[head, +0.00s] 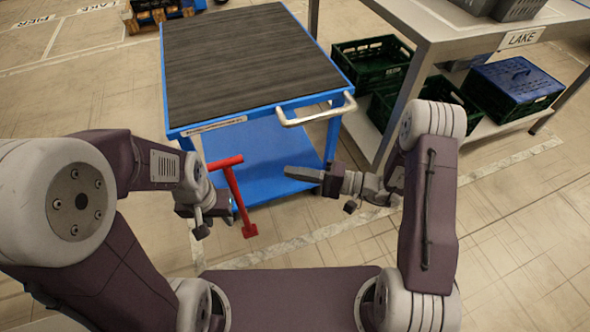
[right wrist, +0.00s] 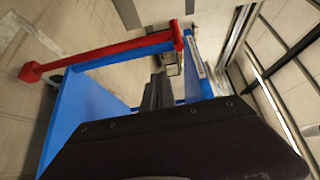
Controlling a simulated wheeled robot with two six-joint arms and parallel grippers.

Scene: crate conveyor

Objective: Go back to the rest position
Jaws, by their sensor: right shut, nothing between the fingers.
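My left gripper (head: 222,201) is left of centre in the head view, in front of the blue trolley. A red bar-shaped piece (head: 236,197) with a crossbar at its top is at its end; I cannot make out the fingers or whether they grip it. My right gripper (head: 300,173) is shut and empty, pointing left, in front of the trolley's lower shelf. Its dark fingers (right wrist: 158,92) show in the right wrist view, together with the red piece (right wrist: 100,56) beyond.
The blue trolley (head: 257,110) has a bare dark top and a metal handle (head: 318,110) facing me. A grey table (head: 440,25) with a LAKE sign stands right, with green crates (head: 371,62) and a blue-lidded crate (head: 513,82) below. Floor at the right front is clear.

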